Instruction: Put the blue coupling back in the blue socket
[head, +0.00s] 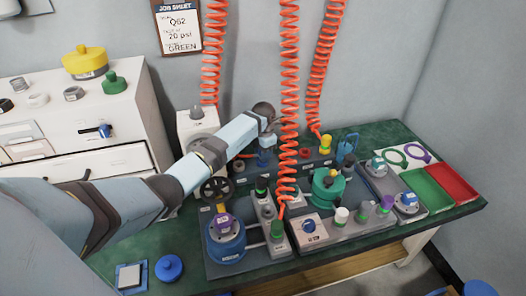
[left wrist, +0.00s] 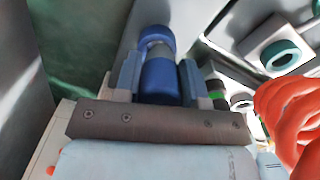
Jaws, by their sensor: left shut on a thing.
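My left gripper (head: 266,142) reaches to the back of the green bench in the head view, mostly hidden by its own wrist. In the left wrist view its two fingers (left wrist: 158,82) are shut on the blue coupling (left wrist: 158,78), a rounded blue piece with a grey band. In the head view a small blue part (head: 264,159) shows just below the gripper; I cannot tell whether it is the coupling or the blue socket. Whether the coupling is seated or apart from a socket is hidden. My right gripper is in neither view.
Orange coiled hoses (head: 289,90) hang close to the gripper; one also crosses the right of the left wrist view (left wrist: 290,105). A red socket (head: 305,153) and yellow coupling (head: 326,145) stand right of it.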

